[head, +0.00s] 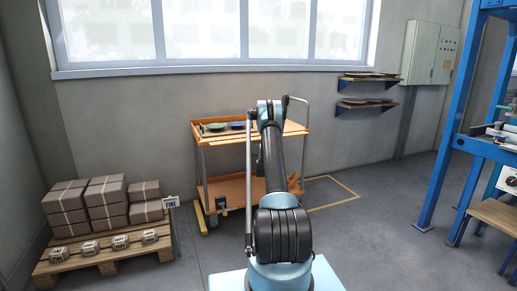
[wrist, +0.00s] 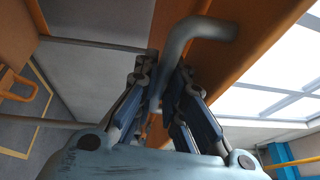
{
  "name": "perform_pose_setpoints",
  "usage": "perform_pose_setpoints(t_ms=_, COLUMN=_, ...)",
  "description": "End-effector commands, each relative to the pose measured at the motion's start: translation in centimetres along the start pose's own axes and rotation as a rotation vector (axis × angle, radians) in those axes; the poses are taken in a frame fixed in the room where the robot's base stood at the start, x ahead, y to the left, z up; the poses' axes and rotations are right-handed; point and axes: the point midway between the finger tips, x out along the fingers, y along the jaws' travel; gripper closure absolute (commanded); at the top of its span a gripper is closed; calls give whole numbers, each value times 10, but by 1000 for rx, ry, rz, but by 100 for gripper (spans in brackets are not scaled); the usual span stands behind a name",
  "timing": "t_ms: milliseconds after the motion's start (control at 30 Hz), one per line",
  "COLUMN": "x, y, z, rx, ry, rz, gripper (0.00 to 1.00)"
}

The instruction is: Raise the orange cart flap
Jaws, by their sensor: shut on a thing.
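The orange cart (head: 199,133) stands against the back wall in the head view, with a top tray, a lower shelf and grey posts. My arm covers its middle. My gripper (wrist: 160,80) is shut on a bent grey bar handle (wrist: 207,27) in the wrist view. The handle lies in front of an orange panel (wrist: 228,62), which looks like the flap and appears steeply tilted in this view. In the head view my gripper is at the cart's top level, and its fingertips and the handle are hidden.
Plates (head: 215,126) lie on the cart's top. A pallet (head: 75,265) with brown blocks and a sign stands at the left. Wall shelves (head: 368,77) and a blue frame (head: 445,150) are at the right. The floor between cart and frame is clear.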

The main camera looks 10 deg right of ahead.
Motion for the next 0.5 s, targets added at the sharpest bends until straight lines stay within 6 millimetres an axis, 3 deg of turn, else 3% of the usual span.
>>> perform_pose_setpoints(t_ms=167, x=-1, y=1, z=0, rx=0, ry=0, rz=1, gripper=100)
perform_pose_setpoints(t_ms=200, x=-1, y=2, z=-1, rx=0, ry=0, rz=1, gripper=85)
perform_pose_setpoints(t_ms=233, x=-1, y=1, z=-1, rx=0, ry=0, rz=1, gripper=80)
perform_pose_setpoints(t_ms=500, x=0, y=0, z=-2, rx=0, ry=1, rz=0, gripper=80)
